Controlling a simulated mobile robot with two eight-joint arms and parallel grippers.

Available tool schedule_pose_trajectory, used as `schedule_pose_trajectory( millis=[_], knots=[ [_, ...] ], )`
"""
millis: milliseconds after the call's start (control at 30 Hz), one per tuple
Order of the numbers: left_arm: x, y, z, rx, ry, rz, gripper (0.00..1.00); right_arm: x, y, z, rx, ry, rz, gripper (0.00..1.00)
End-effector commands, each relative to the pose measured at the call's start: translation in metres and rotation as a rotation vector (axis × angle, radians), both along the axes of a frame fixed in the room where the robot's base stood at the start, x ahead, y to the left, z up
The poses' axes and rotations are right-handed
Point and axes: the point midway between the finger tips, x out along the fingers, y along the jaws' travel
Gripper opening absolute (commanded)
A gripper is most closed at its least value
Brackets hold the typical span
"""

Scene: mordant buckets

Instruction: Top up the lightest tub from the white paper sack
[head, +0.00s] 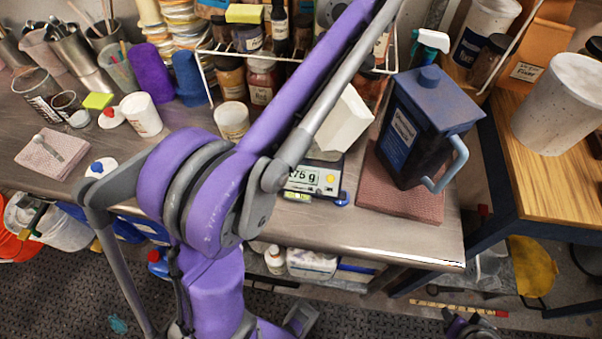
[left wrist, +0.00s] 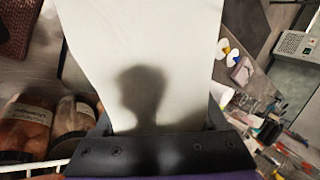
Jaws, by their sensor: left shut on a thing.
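The white paper sack (head: 345,122) is tilted above the digital scale (head: 315,182), whose display ends in "75 g". The sack fills much of the left wrist view (left wrist: 140,50), with a dark shadow on its face. My left gripper (left wrist: 158,128) is shut on it; in the head view my purple arm hides this gripper. One white tub (head: 141,114) with a label stands on the counter, and another pale tub (head: 232,121) stands left of the scale. I cannot tell what is on the scale pan. My right gripper is not clearly seen.
A dark blue lidded pitcher (head: 425,125) stands on a pink mat (head: 400,190) right of the scale. A wire rack (head: 208,75) with several jars is behind. A folded pink cloth (head: 52,155) lies at left. A white cylinder (head: 560,103) stands on the wooden table.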

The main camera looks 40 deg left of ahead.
Motion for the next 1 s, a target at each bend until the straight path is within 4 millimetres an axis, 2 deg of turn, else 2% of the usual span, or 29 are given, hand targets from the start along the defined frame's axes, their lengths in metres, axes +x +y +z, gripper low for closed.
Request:
schedule_pose_trajectory(
  millis=[1000],
  knots=[
    [0.0004, 0.0009, -0.0031, -0.039, 0.021, 0.000, 0.00, 0.0006, 0.0000, 0.0026, 0.000, -0.001, 0.000, 0.46]
  ],
)
